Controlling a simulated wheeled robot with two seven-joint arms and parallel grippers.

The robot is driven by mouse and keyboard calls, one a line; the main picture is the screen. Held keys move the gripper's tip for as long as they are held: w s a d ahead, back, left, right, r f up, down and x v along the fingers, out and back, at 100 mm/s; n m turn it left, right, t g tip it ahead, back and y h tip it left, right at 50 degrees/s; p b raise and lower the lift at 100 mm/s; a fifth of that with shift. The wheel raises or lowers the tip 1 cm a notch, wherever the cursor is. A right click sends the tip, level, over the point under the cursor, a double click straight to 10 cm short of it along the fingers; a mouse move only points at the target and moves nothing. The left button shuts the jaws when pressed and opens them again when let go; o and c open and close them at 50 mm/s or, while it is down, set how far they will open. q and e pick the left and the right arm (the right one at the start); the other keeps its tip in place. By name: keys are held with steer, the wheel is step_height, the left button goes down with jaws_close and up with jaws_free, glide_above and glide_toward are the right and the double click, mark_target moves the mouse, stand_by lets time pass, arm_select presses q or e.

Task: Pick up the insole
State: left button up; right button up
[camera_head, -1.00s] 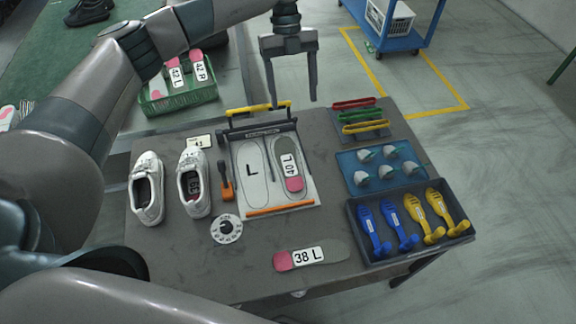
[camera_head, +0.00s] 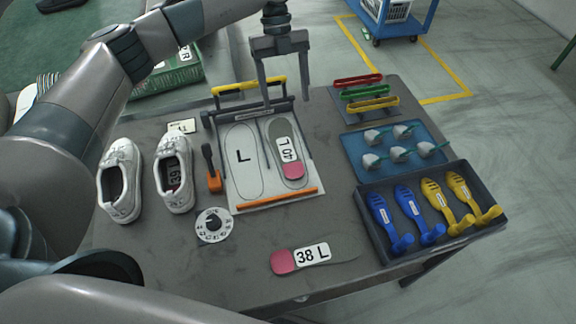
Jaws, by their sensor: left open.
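An insole labelled 40 L (camera_head: 286,150), grey with a pink heel, lies on the right half of a white board (camera_head: 243,203). The board's left half carries an L outline. A second insole labelled 38 L (camera_head: 312,255), pink and grey, lies flat near the table's front edge. My left gripper (camera_head: 284,96) points down above the far end of the board, its two fingers apart and empty. It is near the 40 L insole's far end, and no contact shows. My right gripper is not in view.
Two white shoes (camera_head: 173,172) stand at the left of the table (camera_head: 300,222). A round dial (camera_head: 213,225) and an orange-handled tool (camera_head: 211,168) lie beside the board. At right are a blue tray (camera_head: 428,165) and a dark tray (camera_head: 377,252) of blue and yellow shoe forms.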

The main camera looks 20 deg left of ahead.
arm_select(q)
step_height(320, 180, down, 2)
steer(key=shift+f+b, duration=0.25)
steer(key=shift+b, duration=0.45)
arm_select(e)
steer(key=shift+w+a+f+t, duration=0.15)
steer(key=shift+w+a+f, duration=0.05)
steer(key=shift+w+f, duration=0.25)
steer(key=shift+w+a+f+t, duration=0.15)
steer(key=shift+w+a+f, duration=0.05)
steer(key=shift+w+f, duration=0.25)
arm_select(q)
steer(key=p, duration=0.4)
glide_above(291, 160)
step_height(291, 160, down, 11)
steer(key=shift+w+a+f, duration=0.1)
steer(key=shift+f, duration=0.05)
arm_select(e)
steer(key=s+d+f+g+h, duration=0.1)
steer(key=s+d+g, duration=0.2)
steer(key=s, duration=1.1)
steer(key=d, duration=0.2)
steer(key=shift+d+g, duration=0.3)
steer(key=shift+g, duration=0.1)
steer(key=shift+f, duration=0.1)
arm_select(q)
steer(key=shift+f, duration=0.1)
